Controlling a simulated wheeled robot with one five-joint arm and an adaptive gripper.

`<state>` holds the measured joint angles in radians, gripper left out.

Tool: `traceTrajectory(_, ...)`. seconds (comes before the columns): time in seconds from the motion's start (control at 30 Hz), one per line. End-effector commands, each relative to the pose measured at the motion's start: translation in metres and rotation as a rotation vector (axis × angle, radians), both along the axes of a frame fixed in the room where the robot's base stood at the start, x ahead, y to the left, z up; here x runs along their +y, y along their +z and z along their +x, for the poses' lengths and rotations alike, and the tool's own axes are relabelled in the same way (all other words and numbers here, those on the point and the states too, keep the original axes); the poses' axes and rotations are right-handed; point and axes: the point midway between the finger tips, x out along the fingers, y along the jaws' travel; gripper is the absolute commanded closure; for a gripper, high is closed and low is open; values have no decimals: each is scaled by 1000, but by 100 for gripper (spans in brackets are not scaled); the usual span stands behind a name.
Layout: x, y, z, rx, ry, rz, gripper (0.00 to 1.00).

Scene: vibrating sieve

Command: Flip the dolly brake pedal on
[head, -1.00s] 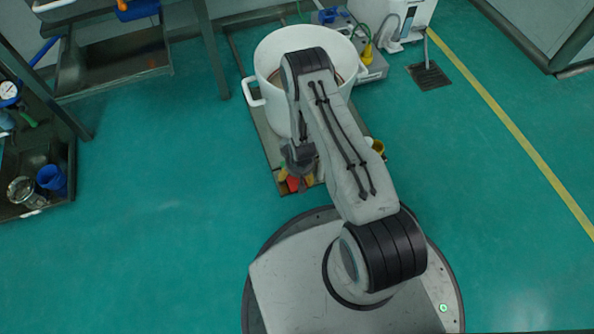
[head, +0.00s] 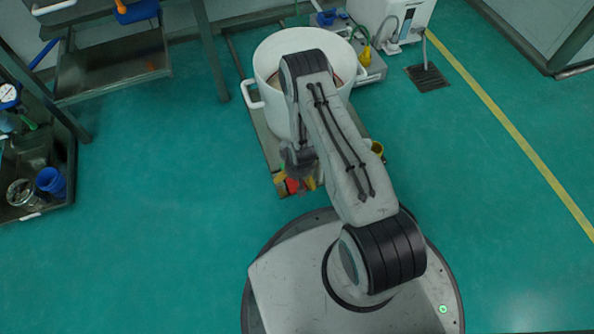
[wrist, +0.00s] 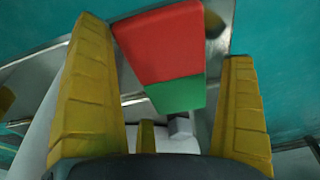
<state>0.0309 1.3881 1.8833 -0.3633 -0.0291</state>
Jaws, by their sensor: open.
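The brake pedal (wrist: 165,50) fills the middle of the wrist view, with a red part and a green part. A grey metal piece joins its green end. In the head view the red part of the pedal (head: 292,186) shows at the near edge of the dolly (head: 270,165). My gripper (wrist: 170,110) is open, with one yellow finger on each side of the pedal in the wrist view. I cannot tell whether a finger touches it. In the head view my arm hides part of the gripper and dolly.
A large white pot (head: 262,65) with side handles stands on the dolly, partly behind my arm. Metal shelving (head: 120,72) is at the left. The green floor left of the dolly is clear.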

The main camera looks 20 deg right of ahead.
Motion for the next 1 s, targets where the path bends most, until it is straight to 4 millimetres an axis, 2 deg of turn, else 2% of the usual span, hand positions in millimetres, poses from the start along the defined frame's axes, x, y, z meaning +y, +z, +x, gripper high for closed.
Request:
traceTrajectory(0.17,0,17,-3,-2,0,0,0)
traceTrajectory(0.6,1,84,-19,-3,0,0,0)
traceTrajectory(0.8,1,104,-24,-1,0,0,0)
traceTrajectory(1.0,1,113,-27,-1,0,0,0)
